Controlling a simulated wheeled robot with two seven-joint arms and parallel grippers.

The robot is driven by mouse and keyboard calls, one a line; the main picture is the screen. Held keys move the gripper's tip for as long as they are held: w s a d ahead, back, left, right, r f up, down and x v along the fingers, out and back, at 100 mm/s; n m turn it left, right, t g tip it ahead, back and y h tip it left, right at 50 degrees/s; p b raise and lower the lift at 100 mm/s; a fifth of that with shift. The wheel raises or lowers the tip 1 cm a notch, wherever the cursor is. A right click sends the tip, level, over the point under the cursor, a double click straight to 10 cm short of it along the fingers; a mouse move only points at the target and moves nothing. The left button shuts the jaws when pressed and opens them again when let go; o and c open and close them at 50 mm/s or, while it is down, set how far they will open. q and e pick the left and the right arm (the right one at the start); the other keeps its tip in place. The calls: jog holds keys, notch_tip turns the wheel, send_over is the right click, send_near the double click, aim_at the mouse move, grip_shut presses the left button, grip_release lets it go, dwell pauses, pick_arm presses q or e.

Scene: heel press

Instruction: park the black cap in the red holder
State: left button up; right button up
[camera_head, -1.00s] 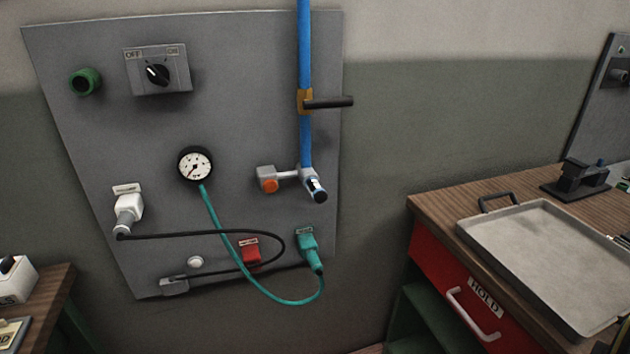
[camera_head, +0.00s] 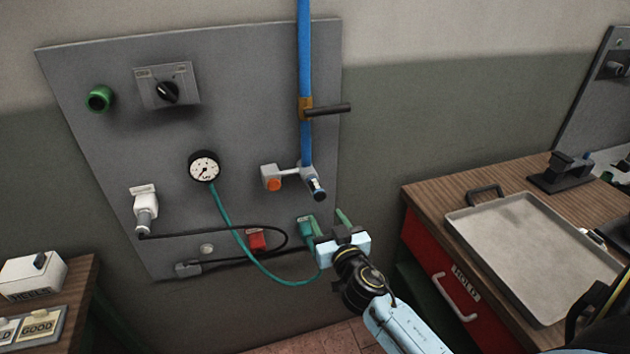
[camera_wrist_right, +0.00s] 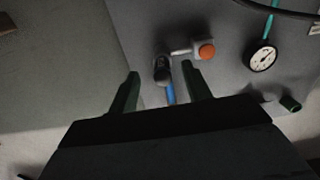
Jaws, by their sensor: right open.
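The black cap (camera_head: 318,191) appears as the dark end piece of the outlet below the blue pipe, beside the orange knob. The red holder (camera_head: 257,240) is low on the grey panel, with nothing visible in it. My left gripper is not in view.
A black cable (camera_head: 215,234) crosses left of and around that holder. A valve handle (camera_head: 328,109) juts out above. A workbench with a tray (camera_head: 535,255) is at right.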

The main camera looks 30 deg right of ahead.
aim_at(316, 189)
notch_tip(316, 189, up, 3)
jog(key=shift+w+d+f, duration=0.1)
jog(key=shift+w, duration=0.15)
jog(key=shift+w+d+t, duration=0.1)
jog(key=shift+w+t, duration=0.2)
jog(key=x, duration=0.6)
jog(key=shift+w+d, duration=0.1)
jog(key=shift+w, duration=0.15)
jog(key=shift+b+x, duration=0.5)
jog(key=shift+x, duration=0.3)
dwell(0.4)
